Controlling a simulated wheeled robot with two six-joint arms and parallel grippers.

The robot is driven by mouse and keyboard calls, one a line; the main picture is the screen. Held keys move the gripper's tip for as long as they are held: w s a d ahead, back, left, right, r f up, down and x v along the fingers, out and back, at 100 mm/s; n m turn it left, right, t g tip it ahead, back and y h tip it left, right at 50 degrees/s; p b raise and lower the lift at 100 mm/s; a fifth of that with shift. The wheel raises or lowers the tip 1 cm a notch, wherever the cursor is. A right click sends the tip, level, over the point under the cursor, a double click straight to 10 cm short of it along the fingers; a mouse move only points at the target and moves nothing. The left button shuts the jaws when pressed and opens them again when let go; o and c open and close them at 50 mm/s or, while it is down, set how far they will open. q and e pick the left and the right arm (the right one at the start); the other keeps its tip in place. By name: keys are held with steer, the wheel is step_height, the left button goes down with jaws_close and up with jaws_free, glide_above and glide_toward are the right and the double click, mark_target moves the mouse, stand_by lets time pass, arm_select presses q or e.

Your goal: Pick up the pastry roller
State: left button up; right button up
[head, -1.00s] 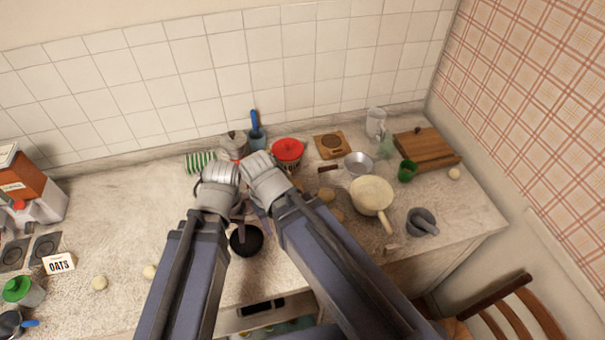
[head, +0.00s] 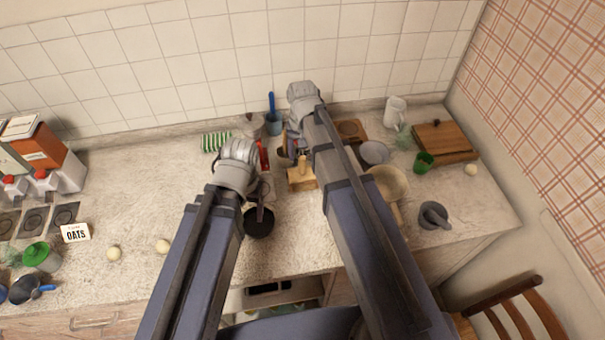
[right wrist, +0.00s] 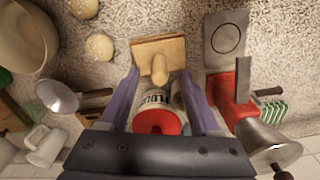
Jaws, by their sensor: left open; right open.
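A pale wooden block with a peg handle (right wrist: 158,50) lies just beyond my right fingertips in the right wrist view; I take it to be the pastry roller. It also shows on the counter in the head view (head: 302,178), partly covered by my right arm. My right gripper (right wrist: 159,78) is open, its purple fingers spread either side of the handle's line, apart from the block. A red-lidded flour tin (right wrist: 158,120) shows between those fingers, nearer the wall. My left gripper (head: 262,194) is open above the counter, left of the block; its fingers are partly hidden.
A black bowl (head: 258,222) stands close below my left gripper. A red object (right wrist: 243,82) and a metal pot (right wrist: 268,145) are beside the right fingers. A metal pan (head: 374,153), cream pan (head: 386,184) and mortar (head: 433,215) stand to the right. The counter's left-middle is mostly clear.

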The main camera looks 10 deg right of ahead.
mark_target(302, 165)
arm_select(q)
steer(key=shift+f, duration=0.1)
arm_select(e)
steer(key=shift+f, duration=0.1)
arm_select(q)
step_height(302, 165, down, 5)
steer(key=b, duration=0.5)
arm_select(e)
step_height(302, 165, down, 5)
steer(key=shift+w+f, duration=0.1)
jaws_close()
